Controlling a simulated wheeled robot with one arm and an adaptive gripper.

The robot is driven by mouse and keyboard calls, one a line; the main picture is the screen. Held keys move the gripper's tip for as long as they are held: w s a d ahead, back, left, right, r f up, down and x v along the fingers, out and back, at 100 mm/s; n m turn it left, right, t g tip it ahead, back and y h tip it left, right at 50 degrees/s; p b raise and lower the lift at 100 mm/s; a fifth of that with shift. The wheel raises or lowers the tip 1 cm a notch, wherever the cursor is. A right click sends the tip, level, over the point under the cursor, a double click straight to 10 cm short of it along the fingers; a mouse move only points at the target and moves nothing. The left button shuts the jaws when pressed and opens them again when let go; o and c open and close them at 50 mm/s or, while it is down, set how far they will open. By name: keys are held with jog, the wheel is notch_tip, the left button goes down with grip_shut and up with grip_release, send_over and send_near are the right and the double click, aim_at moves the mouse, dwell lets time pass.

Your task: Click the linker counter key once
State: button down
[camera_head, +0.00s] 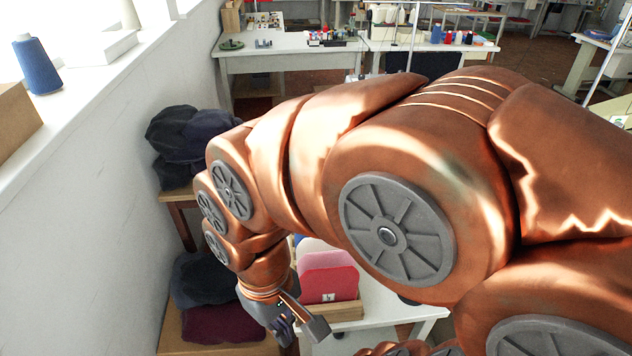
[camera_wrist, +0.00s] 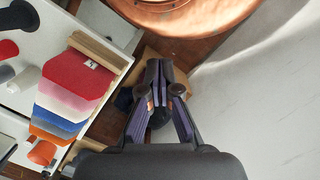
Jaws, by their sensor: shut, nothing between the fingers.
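I cannot make out the linker counter or its key in either view. My gripper (camera_wrist: 157,72) points away from the wrist camera with its dark fingers drawn together at the tips, shut and empty. It also shows small at the lower middle of the head view (camera_head: 284,328), beside the white table (camera_head: 385,309) with the fabric panels. My copper arm covers much of the head view and hides what lies behind it.
A wooden rack (camera_head: 342,313) of coloured panels, with a red panel (camera_wrist: 77,75) at one end, stands on the white table close to my gripper. Dark folded cloth (camera_head: 200,280) lies on a wooden stand by the white wall (camera_head: 95,230). A blue thread cone (camera_head: 37,65) stands on the sill.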

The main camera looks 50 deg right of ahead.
jog(key=w+t+y+b, duration=0.3)
jog(key=w+b, duration=0.4)
jog(key=w, duration=1.4)
jog(key=w+d+m+t+b, duration=0.3)
jog(key=w+d+t+b, duration=0.15)
jog(key=w+d, duration=0.7)
jog(key=w+d+f+m+t+b, duration=0.15)
jog(key=w+d, duration=0.25)
jog(key=d, duration=0.4)
jog(key=w+d+f+m+b, duration=0.1)
jog(key=w+d+f+b, duration=0.2)
jog(key=d, duration=0.4)
jog(key=s+d+f+m+t+h+b, duration=0.1)
jog(key=d+f+m+h, duration=0.1)
jog(key=d, duration=0.9)
jog(key=d+f+m+t+h+b, duration=0.1)
jog(key=d+f, duration=0.3)
jog(key=d, duration=0.7)
jog(key=shift+s+d+f+m+h+b, duration=0.15)
jog(key=shift+s+m+h+b, duration=0.25)
jog(key=shift+m+b, duration=0.35)
jog(key=shift+f+b, duration=1.65)
jog(key=shift+f, duration=2.75)
